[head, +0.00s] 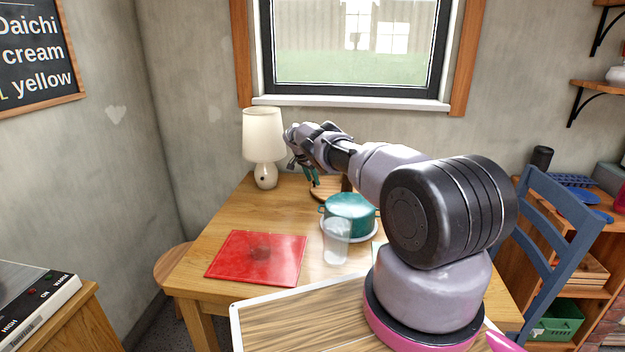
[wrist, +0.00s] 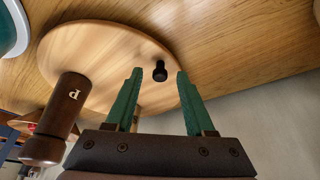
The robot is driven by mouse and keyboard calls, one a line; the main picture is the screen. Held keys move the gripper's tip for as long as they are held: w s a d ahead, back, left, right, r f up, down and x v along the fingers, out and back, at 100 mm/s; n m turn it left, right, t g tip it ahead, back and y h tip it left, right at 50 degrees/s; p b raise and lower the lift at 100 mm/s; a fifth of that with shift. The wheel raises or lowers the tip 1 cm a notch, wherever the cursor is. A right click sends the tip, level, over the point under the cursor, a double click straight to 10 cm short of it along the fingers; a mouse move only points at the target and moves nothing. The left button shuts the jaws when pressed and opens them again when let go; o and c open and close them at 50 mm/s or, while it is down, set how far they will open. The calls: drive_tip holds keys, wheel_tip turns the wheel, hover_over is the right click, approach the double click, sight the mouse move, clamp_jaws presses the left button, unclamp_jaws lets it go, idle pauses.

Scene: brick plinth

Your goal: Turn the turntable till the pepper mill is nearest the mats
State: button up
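The turntable (wrist: 105,55) is a round wooden disc on the table; in the head view only its edge (head: 322,193) shows behind the pot and under my arm. The pepper mill (wrist: 68,115) is dark brown with a pale letter P and stands on the disc, left of my gripper in the wrist view. A black knob (wrist: 160,72) rises near the disc's edge. My gripper (wrist: 160,74) is open, its green fingers apart, with the knob showing between the tips; I cannot tell whether they touch it. A red mat (head: 257,258) lies at the table's near left.
A teal pot (head: 348,212) on a white plate stands between the red mat and the turntable. A clear glass (head: 337,241) stands in front of it. A white lamp (head: 264,147) stands at the back left corner. A blue chair (head: 555,230) is on the right.

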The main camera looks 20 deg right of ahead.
drive_tip(key=shift+r, duration=0.15)
drive_tip(key=shift+a+r, duration=0.1)
drive_tip(key=shift+r, duration=0.25)
drive_tip(key=v, duration=1)
drive_tip(key=shift+s+a+f, duration=0.1)
